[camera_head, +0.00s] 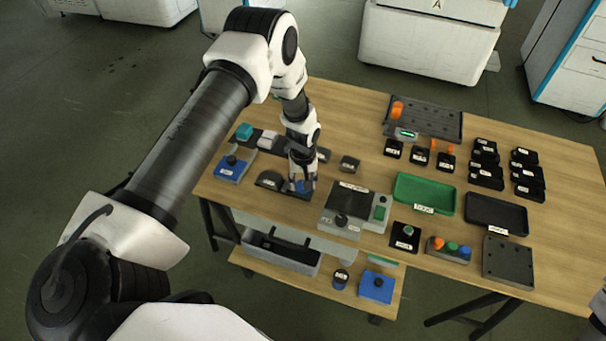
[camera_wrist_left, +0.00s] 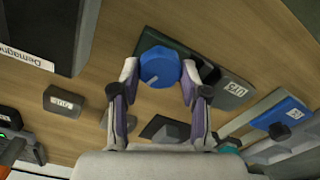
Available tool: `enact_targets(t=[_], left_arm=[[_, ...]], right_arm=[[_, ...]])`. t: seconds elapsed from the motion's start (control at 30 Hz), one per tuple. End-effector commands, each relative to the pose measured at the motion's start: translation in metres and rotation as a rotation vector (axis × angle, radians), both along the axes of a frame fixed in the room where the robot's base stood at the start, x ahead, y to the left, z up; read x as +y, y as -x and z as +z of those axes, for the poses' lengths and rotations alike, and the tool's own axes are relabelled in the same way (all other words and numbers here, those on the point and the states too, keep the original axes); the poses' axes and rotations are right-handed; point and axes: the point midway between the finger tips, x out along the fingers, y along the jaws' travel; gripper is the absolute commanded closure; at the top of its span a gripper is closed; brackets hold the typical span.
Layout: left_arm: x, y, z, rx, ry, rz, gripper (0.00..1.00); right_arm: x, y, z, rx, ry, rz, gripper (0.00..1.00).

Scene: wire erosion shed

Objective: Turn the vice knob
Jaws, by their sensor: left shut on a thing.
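In the head view the vice (camera_head: 268,181) lies near the table's front left edge, with the knob mostly hidden by the fingers. My left gripper (camera_head: 302,186) reaches down over the knob. In the wrist view my left gripper (camera_wrist_left: 160,78) has one finger on each side of the knob and is shut on it.
A grey demagnetiser-like box (camera_head: 347,208) stands just right of the gripper. A blue block with a dark knob (camera_head: 232,167) lies to the left. A small dark labelled block (camera_head: 349,164) is behind. Green tray (camera_head: 400,197) and black tray (camera_head: 470,212) are farther right.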

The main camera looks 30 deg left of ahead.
Motion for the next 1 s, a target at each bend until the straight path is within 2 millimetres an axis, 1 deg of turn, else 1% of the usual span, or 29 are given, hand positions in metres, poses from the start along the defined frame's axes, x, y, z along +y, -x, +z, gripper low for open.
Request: enact_targets(t=[0.03,0.2,0.43,0.67,1.0], left_arm=[[-0.001,0.004,0.000,0.010,0.000,0.038,0.90],[-0.001,0.004,-0.001,0.010,0.000,0.171,0.90],[0.000,0.004,-0.001,0.008,-0.001,0.292,0.90],[0.000,0.004,-0.002,0.008,0.000,0.346,0.90],[0.000,0.004,-0.002,0.008,0.000,0.355,0.90]], right_arm=[[0.000,0.000,0.004,0.000,0.000,0.000,0.60],[0.000,0.000,0.011,0.000,0.000,0.000,0.60],[0.000,0.000,0.017,0.000,0.000,0.000,0.60],[0.000,0.000,0.019,0.000,0.000,0.000,0.60],[0.000,0.000,0.019,0.000,0.000,0.000,0.60]])
